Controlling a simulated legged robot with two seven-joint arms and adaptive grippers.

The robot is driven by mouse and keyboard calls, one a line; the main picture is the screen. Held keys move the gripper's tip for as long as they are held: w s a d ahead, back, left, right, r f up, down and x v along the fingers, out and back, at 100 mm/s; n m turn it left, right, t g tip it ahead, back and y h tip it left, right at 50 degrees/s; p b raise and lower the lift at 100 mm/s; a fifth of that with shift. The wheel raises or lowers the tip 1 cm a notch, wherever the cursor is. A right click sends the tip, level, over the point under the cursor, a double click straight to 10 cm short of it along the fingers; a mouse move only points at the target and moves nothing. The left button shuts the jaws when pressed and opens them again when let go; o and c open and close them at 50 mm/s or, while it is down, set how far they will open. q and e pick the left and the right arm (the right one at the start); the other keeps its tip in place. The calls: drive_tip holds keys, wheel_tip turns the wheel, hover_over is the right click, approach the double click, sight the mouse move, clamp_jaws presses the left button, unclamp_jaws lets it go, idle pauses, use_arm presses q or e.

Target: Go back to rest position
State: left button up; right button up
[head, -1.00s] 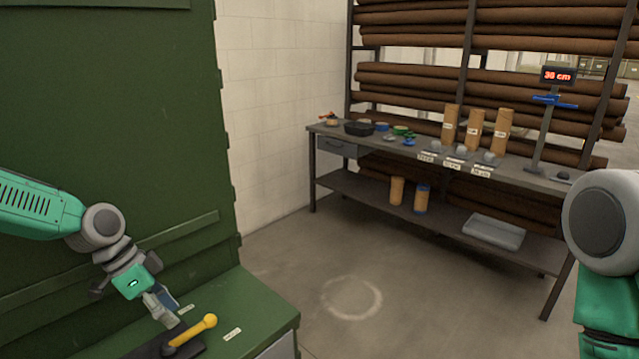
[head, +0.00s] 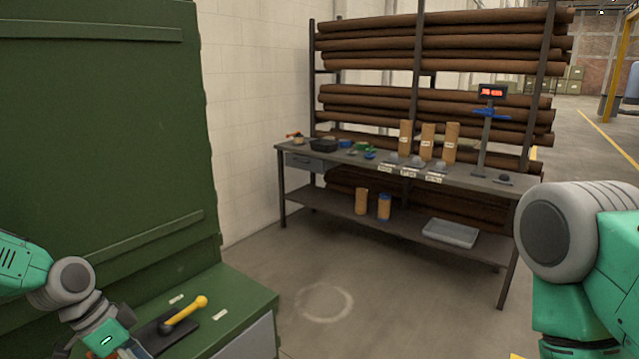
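My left arm comes in at the lower left, beside the green cabinet (head: 110,130). Its gripper (head: 128,352) is at the bottom edge, low and left of the yellow-handled lever (head: 187,313), and mostly cut off, so I cannot tell whether it is open or shut. The lever rises from a dark base on the cabinet's green ledge (head: 235,290); the gripper appears apart from its handle. My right arm shows at the right edge as a grey joint and green link; its gripper is outside the view.
A metal workbench (head: 465,180) stands beyond, carrying cardboard tubes (head: 427,142), small parts and a stand with a red display (head: 492,92). Its lower shelf holds two tubes and a grey tray (head: 450,233). Brown rolls fill the rack behind. The floor (head: 390,300) between is clear.

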use_arm(q)
drive_tip(key=s+d+f+n+y+b, duration=0.1)
drive_tip(key=s+d+f+n+b, duration=0.1)
drive_tip(key=s+d+f, duration=0.35)
drive_tip(key=s+d+f+n+b, duration=0.1)
drive_tip(key=s+d+f+n, duration=0.15)
drive_tip(key=s+f, duration=0.6)
drive_tip(key=s+a+f+n+y+b, duration=0.1)
drive_tip(key=s+a+f+n+y, duration=0.1)
drive_tip(key=s, duration=0.5)
drive_tip(key=s+a+f+n+y+b, duration=0.1)
drive_tip(key=s+a+f+n+y, duration=0.1)
drive_tip(key=s, duration=0.4)
wheel_tip(320, 180, down, 3)
drive_tip(key=shift+s+r+n+b, duration=0.1)
drive_tip(key=shift+s+n+b, duration=0.3)
drive_tip(key=shift+n, duration=0.15)
